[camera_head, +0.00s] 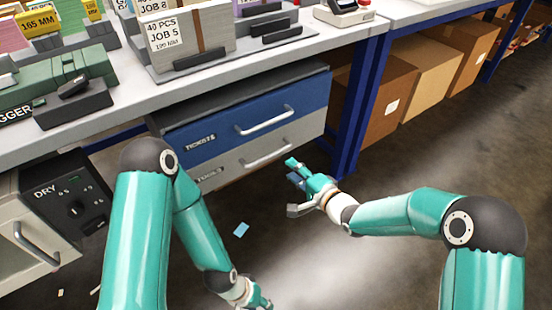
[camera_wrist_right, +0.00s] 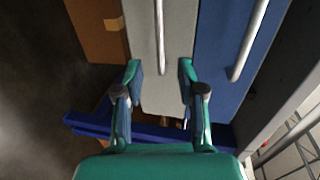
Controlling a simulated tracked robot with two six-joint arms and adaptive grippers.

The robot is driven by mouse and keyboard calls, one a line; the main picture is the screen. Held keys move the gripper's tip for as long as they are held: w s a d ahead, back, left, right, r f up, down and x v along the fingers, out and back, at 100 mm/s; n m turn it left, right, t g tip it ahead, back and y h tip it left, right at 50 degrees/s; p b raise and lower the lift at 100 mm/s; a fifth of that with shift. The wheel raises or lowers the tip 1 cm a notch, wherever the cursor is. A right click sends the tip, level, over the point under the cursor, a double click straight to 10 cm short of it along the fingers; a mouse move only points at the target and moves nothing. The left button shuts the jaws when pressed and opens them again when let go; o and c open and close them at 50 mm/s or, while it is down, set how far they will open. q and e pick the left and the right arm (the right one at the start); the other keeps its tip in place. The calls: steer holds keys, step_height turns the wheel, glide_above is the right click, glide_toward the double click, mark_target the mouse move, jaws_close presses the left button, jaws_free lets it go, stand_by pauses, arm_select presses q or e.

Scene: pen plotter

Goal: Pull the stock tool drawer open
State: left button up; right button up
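A two-drawer unit hangs under the bench. Its upper drawer (camera_head: 225,128) has a blue front, and its lower drawer (camera_head: 235,163) has a grey front. Each has a pale bar handle and a small label too blurred to read surely. Both drawers look shut. My right gripper (camera_head: 294,186) is open and empty, just right of and below the grey drawer's handle (camera_head: 268,153). In the right wrist view its spread fingers (camera_wrist_right: 160,67) line up with the grey handle (camera_wrist_right: 160,35), apart from it. My left gripper (camera_head: 260,302) hangs low at the bottom edge, partly cut off.
A blue bench leg (camera_head: 358,100) stands just right of the drawers and my right gripper. Cardboard boxes (camera_head: 425,75) sit beyond it. A dark-fronted DRY unit (camera_head: 70,195) is at the left. The floor before the drawers is mostly clear, with small scraps.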

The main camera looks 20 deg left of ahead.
mark_target(273, 153)
steer(key=shift+b+x, duration=1.5)
steer(key=shift+x, duration=4.05)
jaws_close()
